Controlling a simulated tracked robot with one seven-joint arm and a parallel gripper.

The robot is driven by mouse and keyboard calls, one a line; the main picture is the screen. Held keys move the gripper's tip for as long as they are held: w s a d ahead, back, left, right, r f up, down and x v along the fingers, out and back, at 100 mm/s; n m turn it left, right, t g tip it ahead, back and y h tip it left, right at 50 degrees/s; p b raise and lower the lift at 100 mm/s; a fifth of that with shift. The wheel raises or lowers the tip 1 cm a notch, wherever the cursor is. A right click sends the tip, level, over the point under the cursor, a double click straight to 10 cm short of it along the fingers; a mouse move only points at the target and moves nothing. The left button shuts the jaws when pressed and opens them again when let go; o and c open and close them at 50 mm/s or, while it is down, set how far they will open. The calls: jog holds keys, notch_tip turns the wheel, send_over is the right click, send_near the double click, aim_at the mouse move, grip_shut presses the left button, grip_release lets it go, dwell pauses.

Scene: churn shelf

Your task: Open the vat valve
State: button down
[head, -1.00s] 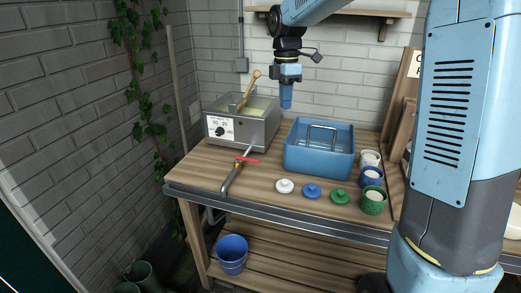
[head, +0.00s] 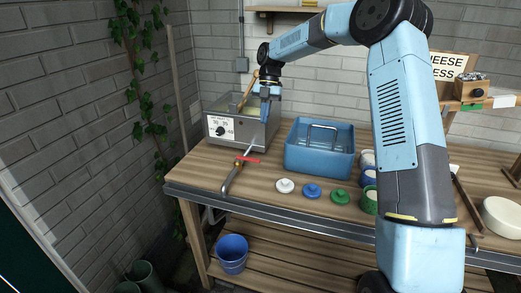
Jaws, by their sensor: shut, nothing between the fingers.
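The vat (head: 243,130) is a grey metal box with a dial on its front, at the left of the bench. A spout pipe (head: 232,178) runs from its front toward the bench edge. The valve has a red lever handle (head: 248,159) that lies crosswise over the pipe. My gripper (head: 265,118) points down in front of the vat's right side, above and behind the red handle and apart from it. It is shut and empty; its fingertips are small in the picture.
A blue tub (head: 319,158) stands right of the vat. White (head: 285,186), blue (head: 312,191) and green (head: 340,197) lids lie before it. A wooden paddle handle (head: 249,88) rises from the vat. A blue bucket (head: 232,254) stands on the lower shelf below the spout.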

aim_at(247, 160)
jog(key=s+a+f, duration=0.2)
jog(key=s+f, duration=0.5)
jog(key=f, duration=0.2)
jog(key=shift+s+a+f, duration=0.15)
jog(key=shift+a, duration=0.15)
dwell(0.4)
